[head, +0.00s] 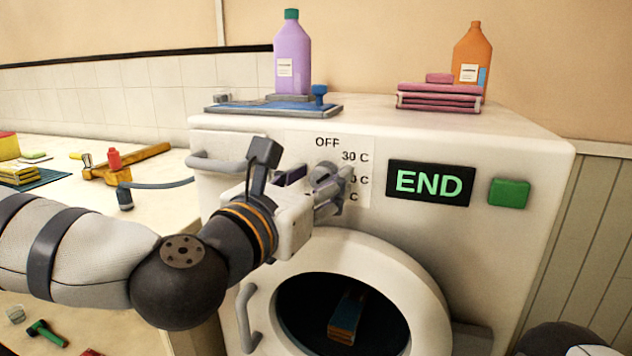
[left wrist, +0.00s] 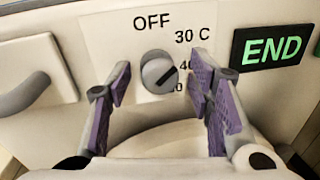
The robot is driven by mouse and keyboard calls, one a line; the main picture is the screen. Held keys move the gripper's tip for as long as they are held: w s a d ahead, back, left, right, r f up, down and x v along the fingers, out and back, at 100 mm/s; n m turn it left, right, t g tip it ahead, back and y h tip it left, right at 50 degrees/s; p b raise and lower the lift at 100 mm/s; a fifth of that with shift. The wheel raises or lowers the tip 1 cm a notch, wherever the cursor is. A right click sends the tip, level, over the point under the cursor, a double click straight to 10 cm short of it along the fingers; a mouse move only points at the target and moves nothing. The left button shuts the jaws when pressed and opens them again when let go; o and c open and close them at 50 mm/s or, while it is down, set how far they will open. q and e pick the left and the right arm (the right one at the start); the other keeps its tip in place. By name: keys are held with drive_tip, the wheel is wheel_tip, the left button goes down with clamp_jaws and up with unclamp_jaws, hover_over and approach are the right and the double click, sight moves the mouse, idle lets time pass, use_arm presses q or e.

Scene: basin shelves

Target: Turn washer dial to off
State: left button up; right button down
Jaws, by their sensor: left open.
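The washer (head: 480,140) has a white front panel with a round grey dial (left wrist: 158,72). A dark slanted line crosses the dial's face, its upper end towards the 30 C and 40 marks. The OFF label (left wrist: 152,21) is above the dial; it also shows in the head view (head: 327,142). My left gripper (head: 312,182) is open in front of the panel. In the left wrist view its purple-padded fingers stand apart, one on each side of the dial, with gaps visible. In the head view the gripper hides most of the dial. My right gripper is not visible.
A lit END display (head: 430,182) and a green button (head: 508,193) are right of the dial. The open round door hole (head: 300,310) is below, and a drawer handle (head: 222,164) is to the left. Bottles and folded pink cloths (head: 440,96) stand on top.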

use_arm(q)
clamp_jaws()
drive_tip(key=shift+f, duration=0.1)
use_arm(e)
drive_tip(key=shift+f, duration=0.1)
